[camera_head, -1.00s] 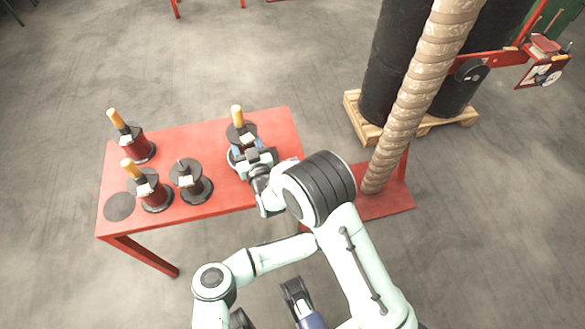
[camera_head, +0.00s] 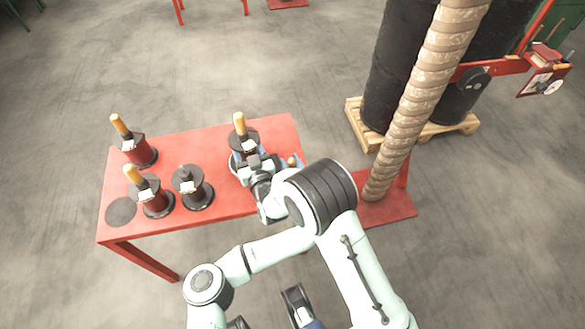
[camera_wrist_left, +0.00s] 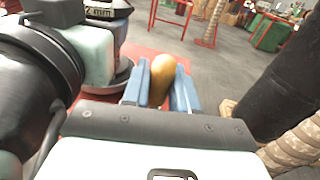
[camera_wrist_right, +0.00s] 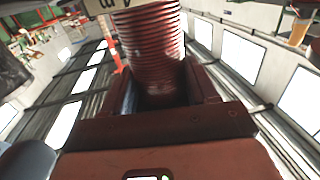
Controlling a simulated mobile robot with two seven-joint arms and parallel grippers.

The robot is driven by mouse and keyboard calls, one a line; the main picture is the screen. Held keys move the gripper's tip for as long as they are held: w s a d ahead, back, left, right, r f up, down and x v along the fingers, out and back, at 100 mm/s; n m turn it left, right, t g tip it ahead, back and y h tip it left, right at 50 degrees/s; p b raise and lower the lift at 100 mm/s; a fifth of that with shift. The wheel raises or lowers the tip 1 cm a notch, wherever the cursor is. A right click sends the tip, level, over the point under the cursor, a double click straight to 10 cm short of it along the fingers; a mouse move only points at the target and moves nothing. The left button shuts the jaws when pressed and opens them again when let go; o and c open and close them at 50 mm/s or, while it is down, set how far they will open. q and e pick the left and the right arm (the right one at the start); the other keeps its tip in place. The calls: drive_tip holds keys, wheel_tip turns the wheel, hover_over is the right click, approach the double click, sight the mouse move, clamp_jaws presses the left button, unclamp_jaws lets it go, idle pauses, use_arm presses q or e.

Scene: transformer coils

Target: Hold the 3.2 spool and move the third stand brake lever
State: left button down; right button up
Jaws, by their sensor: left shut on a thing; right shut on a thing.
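A spool stand (camera_head: 243,140) with an upright yellow-handled piece (camera_head: 239,123) stands at the table's back right. My right gripper (camera_head: 240,164) is at its front, shut on a red, ridged wire spool (camera_wrist_right: 150,45); the label above it is cut off. My left gripper (camera_head: 293,161), right of that stand, is shut on a yellow-brown rounded handle (camera_wrist_left: 162,75). What this handle is attached to is hidden. A label ending in "2 mm" (camera_wrist_left: 100,12) shows at the upper left of the left wrist view.
The red table (camera_head: 235,202) also carries several black-and-red spool stands (camera_head: 192,186) on its left half. A ribbed brown column (camera_head: 413,105) and black drums on a wooden pallet (camera_head: 353,117) stand to the right. My arms cover the table's right front.

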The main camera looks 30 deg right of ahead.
use_arm(q)
drive_tip(key=shift+w+g, duration=0.4)
drive_tip(key=shift+g, duration=0.1)
drive_tip(key=shift+d, duration=0.1)
drive_tip(key=c, duration=1)
unclamp_jaws()
drive_tip(key=s+a+r, duration=0.1)
drive_tip(key=s, duration=1.1)
drive_tip(key=shift+r, duration=0.25)
drive_tip(key=shift+c, duration=0.3)
